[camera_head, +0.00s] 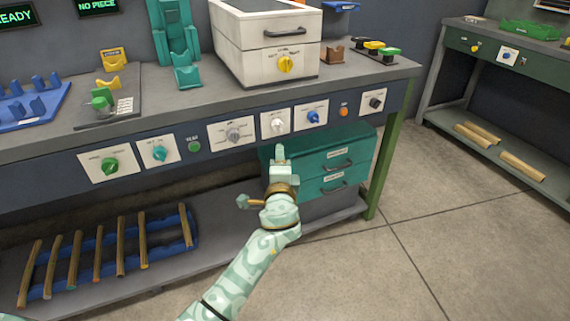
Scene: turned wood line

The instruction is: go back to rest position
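One pale green patterned arm of mine rises from the bottom, left of centre. I take it for my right arm, as a pale green sliver shows in the bottom left corner. Its gripper (280,153) points up just below a white knob (277,123) on the bench's front panel. It is seen nearly edge-on, so I cannot tell a gap between the fingers. No held piece is clear. A small green-tipped part on a brown stub shows left of the wrist. My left gripper is not in view.
The panel also carries a green knob (110,165) and a blue knob (313,117). Teal drawers (345,160) stand behind the hand. A blue rack (189,225) of turned sticks lies on the lower shelf. Floor (430,230) at right is clear, before another bench (545,50).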

